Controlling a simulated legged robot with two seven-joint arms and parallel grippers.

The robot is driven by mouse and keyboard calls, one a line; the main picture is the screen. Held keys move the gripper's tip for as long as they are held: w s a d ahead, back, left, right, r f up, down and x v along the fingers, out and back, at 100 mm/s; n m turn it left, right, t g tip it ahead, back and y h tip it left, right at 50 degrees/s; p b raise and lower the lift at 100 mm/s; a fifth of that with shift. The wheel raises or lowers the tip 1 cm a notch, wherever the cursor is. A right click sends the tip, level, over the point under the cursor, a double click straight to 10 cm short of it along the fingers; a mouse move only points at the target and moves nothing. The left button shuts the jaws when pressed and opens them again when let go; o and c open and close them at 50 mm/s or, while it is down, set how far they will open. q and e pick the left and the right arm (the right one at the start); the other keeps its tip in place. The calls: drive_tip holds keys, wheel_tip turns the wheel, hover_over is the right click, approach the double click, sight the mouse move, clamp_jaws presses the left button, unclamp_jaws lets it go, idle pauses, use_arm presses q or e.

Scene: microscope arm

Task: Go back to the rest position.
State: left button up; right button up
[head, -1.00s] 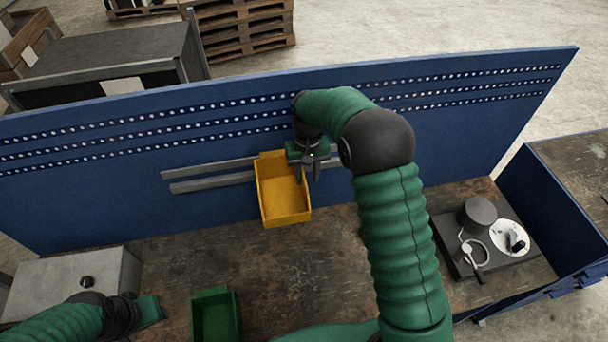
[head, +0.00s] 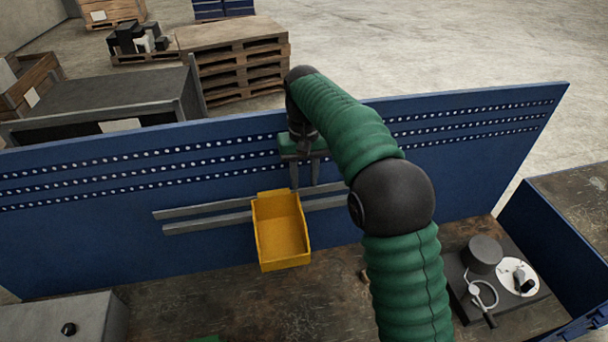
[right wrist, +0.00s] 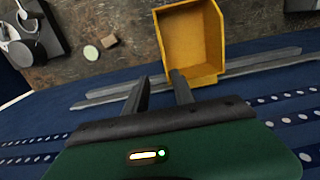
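My right gripper (head: 305,186) hangs in front of the blue back panel (head: 80,240), just above and right of the yellow bin's back edge. Its two fingers are apart with nothing between them. The right wrist view shows the same open fingers (right wrist: 160,82) near the yellow bin. The yellow bin (head: 282,245) hangs at the grey rails on the panel and looks empty; it also shows in the right wrist view (right wrist: 192,40). My left gripper is out of the head view.
A dark base (head: 462,292) with a black cylinder and a white disc stands at the right of the bench. A grey box (head: 60,325) is at the left front. A green bin's edge (head: 207,339) shows at the bottom. A round disc (right wrist: 91,52) and small block (right wrist: 110,41) lie on the bench.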

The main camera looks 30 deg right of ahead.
drive_tip(key=s+a+f+n+t, duration=0.1)
drive_tip(key=s+a+f, duration=0.3)
drive_tip(key=s+f, duration=0.45)
drive_tip(key=s+a+f+n+t, duration=0.2)
drive_tip(key=s+a+f, duration=0.3)
drive_tip(key=s, duration=0.6)
wheel_tip(320, 180, down, 14)
drive_tip(key=s+b, duration=0.1)
drive_tip(key=b, duration=1)
drive_tip(key=shift+s+d+r+b, duration=0.25)
drive_tip(key=shift+s+d+b, duration=0.1)
drive_tip(key=shift+d+b, duration=0.1)
drive_tip(key=shift+w, duration=0.15)
drive_tip(key=shift+f, duration=0.1)
